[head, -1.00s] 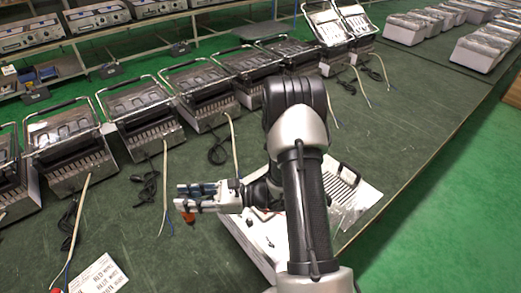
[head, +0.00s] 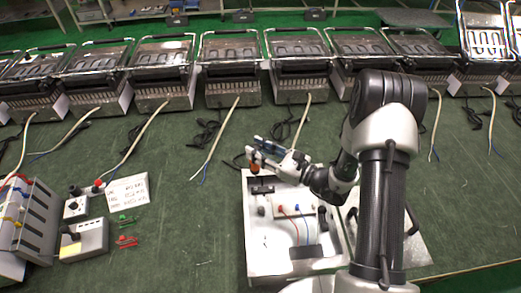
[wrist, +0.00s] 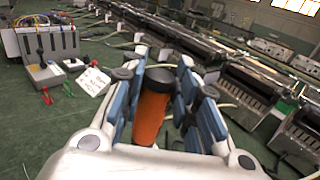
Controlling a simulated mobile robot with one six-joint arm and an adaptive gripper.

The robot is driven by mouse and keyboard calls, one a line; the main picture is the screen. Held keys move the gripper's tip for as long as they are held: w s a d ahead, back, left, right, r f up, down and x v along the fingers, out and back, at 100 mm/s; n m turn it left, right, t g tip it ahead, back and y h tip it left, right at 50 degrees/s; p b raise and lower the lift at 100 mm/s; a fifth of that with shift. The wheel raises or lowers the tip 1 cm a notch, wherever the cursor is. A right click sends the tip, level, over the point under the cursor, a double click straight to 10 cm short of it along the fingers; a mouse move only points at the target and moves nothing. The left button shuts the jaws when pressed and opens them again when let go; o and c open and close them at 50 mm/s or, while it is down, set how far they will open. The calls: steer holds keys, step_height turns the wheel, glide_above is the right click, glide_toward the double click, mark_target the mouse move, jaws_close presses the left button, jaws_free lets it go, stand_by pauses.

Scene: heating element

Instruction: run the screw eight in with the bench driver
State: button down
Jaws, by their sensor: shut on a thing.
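My gripper (head: 257,153) is shut on the bench driver, an orange handle with a black end. The handle (wrist: 152,112) stands between the blue finger pads in the wrist view. In the head view, only a bit of orange (head: 254,169) shows below the fingertips. The gripper is above the far left edge of an open white housing (head: 268,258) on the green bench. Red and blue wires and dark parts lie inside the housing. Screw eight cannot be made out, and the driver's tip is hidden.
A row of metal grills (head: 230,85) with loose cables stands along the back. At the left are a grey control box (head: 84,240), a handwritten card (head: 129,190), red and green clips (head: 127,240), and a unit with coloured leads (head: 38,225).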

mark_target(255, 165)
steer(key=shift+f+b, duration=2.15)
steer(key=shift+f, duration=0.4)
steer(key=shift+f+b, duration=0.75)
steer(key=shift+f, duration=0.1)
stand_by(0.7)
steer(key=shift+r, duration=0.15)
